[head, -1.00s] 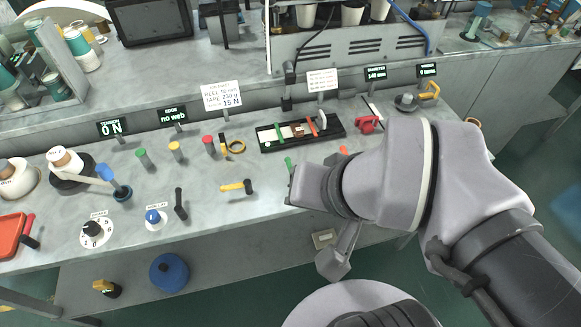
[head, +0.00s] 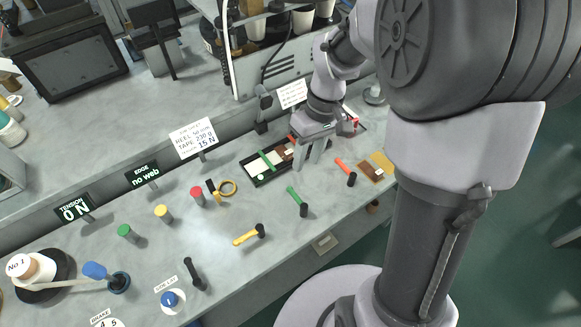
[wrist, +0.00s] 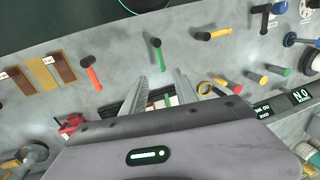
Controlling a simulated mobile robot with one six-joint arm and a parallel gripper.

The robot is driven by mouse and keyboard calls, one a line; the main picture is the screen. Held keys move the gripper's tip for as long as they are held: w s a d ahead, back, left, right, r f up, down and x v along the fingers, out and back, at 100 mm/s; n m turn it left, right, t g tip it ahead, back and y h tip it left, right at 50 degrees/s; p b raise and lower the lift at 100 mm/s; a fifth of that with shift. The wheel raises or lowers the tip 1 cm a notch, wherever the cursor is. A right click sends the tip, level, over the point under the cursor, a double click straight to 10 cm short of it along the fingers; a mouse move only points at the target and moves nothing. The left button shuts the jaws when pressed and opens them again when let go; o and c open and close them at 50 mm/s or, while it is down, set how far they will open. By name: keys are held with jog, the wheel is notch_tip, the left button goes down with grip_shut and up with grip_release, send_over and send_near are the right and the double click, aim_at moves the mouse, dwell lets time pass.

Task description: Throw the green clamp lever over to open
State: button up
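The green clamp lever (head: 297,196) has a black knob at its near end and stands on the bench between the yellow and the orange levers. It also shows in the wrist view (wrist: 160,56), with the knob toward the top of the picture. My gripper (head: 309,164) points down over the bench, beside the right end of the black tray and behind the green lever. In the wrist view its two fingers (wrist: 161,76) are spread, with nothing held between them. The green lever appears just beyond the fingertips, apart from them.
A yellow lever (head: 247,236) lies to the left and an orange lever (head: 344,167) to the right. The black tray (head: 258,181) holds strips behind. Red, yellow and green knobs and a tape ring (head: 228,188) stand left. Brown pads (head: 371,172) lie at the right edge.

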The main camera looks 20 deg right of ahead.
aim_at(296, 195)
jog(key=f+b, duration=0.1)
jog(key=f, duration=0.3)
jog(key=a+f+b, duration=0.1)
jog(key=f+b, duration=0.1)
jog(key=f, duration=0.2)
jog(key=a+f+b, duration=0.1)
jog(key=f, duration=0.3)
jog(key=shift+s+a+f+b, duration=0.2)
jog(key=shift+s+f+b, duration=0.05)
jog(key=shift+s+b, duration=0.1)
jog(key=shift+c, duration=0.4)
grip_shut()
